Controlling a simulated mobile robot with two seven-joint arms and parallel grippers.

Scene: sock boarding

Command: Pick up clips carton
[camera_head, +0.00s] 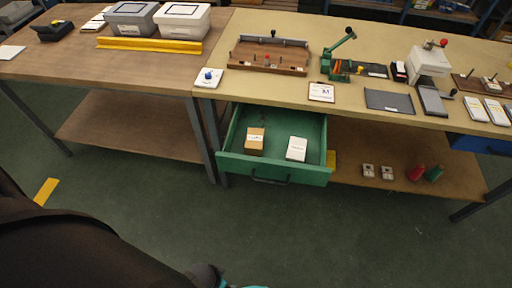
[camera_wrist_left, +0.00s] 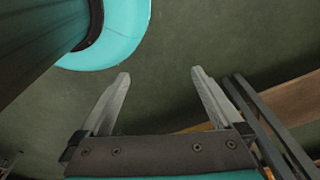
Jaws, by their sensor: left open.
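An open green drawer (camera_head: 229,162) under the workbench holds a brown carton (camera_head: 255,138) with a white label on the left. A white carton (camera_head: 296,149) lies at its right. The print on both is too small to read, so I cannot tell which is the clips carton. My left gripper (camera_wrist_left: 158,78) shows in the left wrist view with its two fingers apart and nothing between them, over the green floor. My right gripper is in neither view.
The tan workbench top (camera_head: 262,83) overhangs the drawer's back. A brown table (camera_head: 140,70) stands at left. The floor before the drawer is clear.

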